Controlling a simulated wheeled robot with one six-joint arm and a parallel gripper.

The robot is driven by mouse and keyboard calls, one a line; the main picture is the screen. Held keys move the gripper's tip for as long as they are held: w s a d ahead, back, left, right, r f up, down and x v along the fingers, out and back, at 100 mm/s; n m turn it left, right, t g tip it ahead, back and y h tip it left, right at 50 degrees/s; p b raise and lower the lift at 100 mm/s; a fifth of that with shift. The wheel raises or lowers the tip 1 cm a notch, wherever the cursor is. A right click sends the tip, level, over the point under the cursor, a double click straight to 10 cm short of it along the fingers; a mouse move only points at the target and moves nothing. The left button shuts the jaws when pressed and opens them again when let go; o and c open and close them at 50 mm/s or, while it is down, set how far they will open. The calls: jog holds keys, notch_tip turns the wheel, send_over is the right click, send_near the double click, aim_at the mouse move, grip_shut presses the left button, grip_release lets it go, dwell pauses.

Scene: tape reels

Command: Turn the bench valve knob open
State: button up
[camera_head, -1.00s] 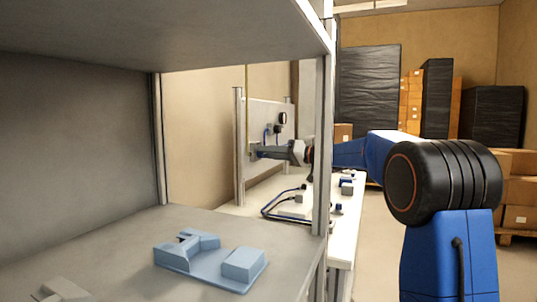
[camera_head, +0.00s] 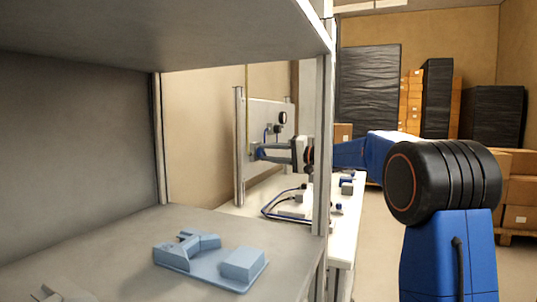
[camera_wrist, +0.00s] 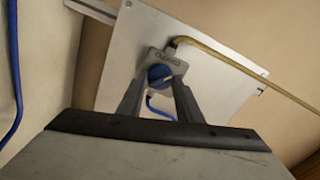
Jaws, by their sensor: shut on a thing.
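The valve knob (camera_wrist: 159,75) is blue and round, set in a grey valve body (camera_wrist: 167,58) on a pale upright panel (camera_wrist: 215,82). My gripper (camera_wrist: 158,84) has one finger on each side of the knob and is shut on it. In the wrist view the panel appears tilted. In the head view my gripper (camera_head: 262,152) reaches left to the panel (camera_head: 262,115), with a bit of blue at its fingertips. The knob's exact turn angle cannot be told.
A yellow tube (camera_wrist: 235,62) runs from the valve to the right. A blue tube (camera_wrist: 157,110) hangs below the knob. The white bench (camera_head: 345,225) carries several small parts. A shelf post (camera_head: 323,150) and a shelf with a light-blue part (camera_head: 212,262) stand nearer the camera.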

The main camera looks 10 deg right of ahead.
jog(key=shift+f+m, duration=0.2)
jog(key=shift+m, duration=4.7)
jog(key=o, duration=1)
jog(key=shift+o, duration=0.2)
jog(key=v, duration=1.7)
jog(key=shift+s+d, duration=0.15)
jog(key=shift+d, duration=0.05)
